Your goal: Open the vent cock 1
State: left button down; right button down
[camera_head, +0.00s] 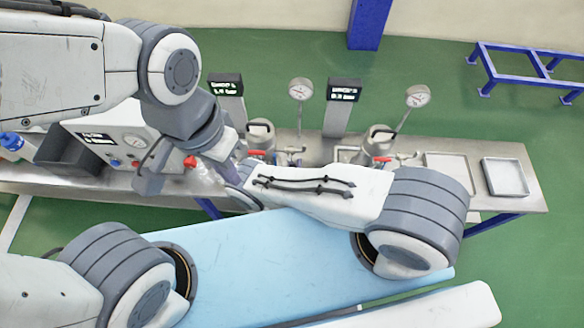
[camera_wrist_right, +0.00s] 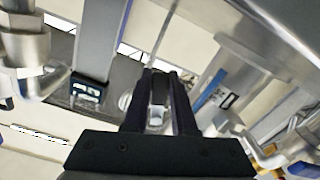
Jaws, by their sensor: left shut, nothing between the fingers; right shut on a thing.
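Two metal vessels stand on the steel bench in the head view. The left one (camera_head: 260,135) has a small red handle (camera_head: 257,153) at its front. The right one (camera_head: 378,140) has a similar red handle (camera_head: 381,159). I cannot tell which part is vent cock 1.
Dial gauges (camera_head: 300,90) and dark displays (camera_head: 343,92) rise behind the vessels. A control panel (camera_head: 100,143) and a dark bin (camera_head: 65,155) stand left. Shallow trays (camera_head: 505,178) lie at the bench's right end. My two arms are close together before the left vessel.

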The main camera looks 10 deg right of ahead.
jog(key=n, duration=0.1)
jog(key=d+n, duration=0.1)
jog(key=n+b, duration=0.1)
jog(key=shift+s+d+r+n, duration=0.2)
jog(key=shift+r+n, duration=0.05)
jog(key=shift+n, duration=0.15)
jog(key=n, duration=0.1)
jog(key=d+r+n+b, duration=0.1)
jog(key=n, duration=0.1)
jog(key=shift+s+r+n, duration=0.1)
jog(key=shift+s+n, duration=0.05)
jog(key=shift+n, duration=0.15)
jog(key=shift+s+d+r+n+b, duration=0.15)
jog(key=shift+r+n, duration=0.3)
jog(key=shift+n, duration=0.7)
jog(key=shift+w+d+r+n+b, duration=0.15)
jog(key=shift+r+n, duration=0.35)
jog(key=shift+n, duration=0.6)
jog(key=shift+s+d+r+n+b, duration=0.15)
jog(key=shift+r+n, duration=0.3)
jog(key=shift+n, duration=0.7)
jog(key=c, duration=0.7)
grip_release()
jog(key=shift+r, duration=0.1)
